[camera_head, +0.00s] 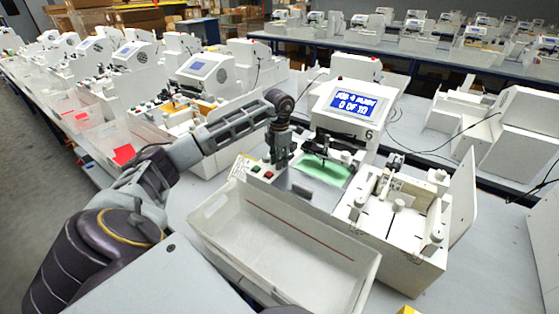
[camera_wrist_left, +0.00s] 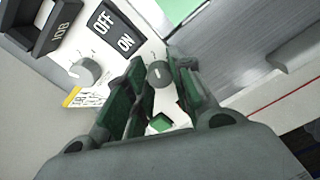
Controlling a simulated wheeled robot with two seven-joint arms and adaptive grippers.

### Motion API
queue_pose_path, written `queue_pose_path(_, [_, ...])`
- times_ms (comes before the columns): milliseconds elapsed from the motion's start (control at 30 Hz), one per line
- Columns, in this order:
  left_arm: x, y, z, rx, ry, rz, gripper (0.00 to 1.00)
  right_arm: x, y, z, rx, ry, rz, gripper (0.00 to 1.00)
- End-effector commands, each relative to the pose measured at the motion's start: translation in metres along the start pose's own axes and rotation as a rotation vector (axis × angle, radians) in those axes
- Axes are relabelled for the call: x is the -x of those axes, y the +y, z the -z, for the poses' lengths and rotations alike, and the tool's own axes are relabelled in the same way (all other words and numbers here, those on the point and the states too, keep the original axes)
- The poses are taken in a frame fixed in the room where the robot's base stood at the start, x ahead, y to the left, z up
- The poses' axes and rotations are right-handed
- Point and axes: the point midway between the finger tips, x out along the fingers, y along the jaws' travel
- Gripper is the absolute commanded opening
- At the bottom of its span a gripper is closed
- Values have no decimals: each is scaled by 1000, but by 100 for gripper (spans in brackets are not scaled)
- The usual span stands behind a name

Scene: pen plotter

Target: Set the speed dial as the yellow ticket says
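The plotter (camera_head: 345,135) stands on the bench with its blue screen lit. In the left wrist view a grey-white knob (camera_wrist_left: 159,74) with a dark pointer line shows between my fingertips. A second pale knob (camera_wrist_left: 85,70) with printed marks around it sits to the left. I cannot tell for sure which is the speed dial. A yellow ticket (camera_wrist_left: 72,97) lies beside the second knob, mostly cut off from reading; it also shows in the head view (camera_head: 241,167). My left gripper (camera_head: 279,160) points down over the panel, open, fingers apart around the first knob. Contact is unclear.
A green button (camera_wrist_left: 160,122) lies between the fingers, and a black OFF/ON switch (camera_wrist_left: 115,30) is close by. A white open bin (camera_head: 280,245) stands in front of the plotter. A white fixture with posts (camera_head: 400,205) stands to the right. Similar machines fill the benches behind.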

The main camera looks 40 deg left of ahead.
Motion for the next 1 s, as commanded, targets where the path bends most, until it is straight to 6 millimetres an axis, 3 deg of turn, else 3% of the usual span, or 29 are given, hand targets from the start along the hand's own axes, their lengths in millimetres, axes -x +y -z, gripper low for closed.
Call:
queue_pose_path(33, [0, 0, 0, 0, 0, 0, 13, 0, 0, 0, 0, 0, 0, 33])
queue_pose_path(133, [0, 0, 0, 0, 0, 0, 0, 0, 0, 0, -1, 0, 0, 33])
queue_pose_path(600, [1, 0, 0, 61, 0, 0, 0, 1, -18, 4, -8, 4, 18, 33])
queue_pose_path(1000, [2, 1, 0, 286, -1, -2, 0, 6, -12, 3, -5, 3, 13, 33])
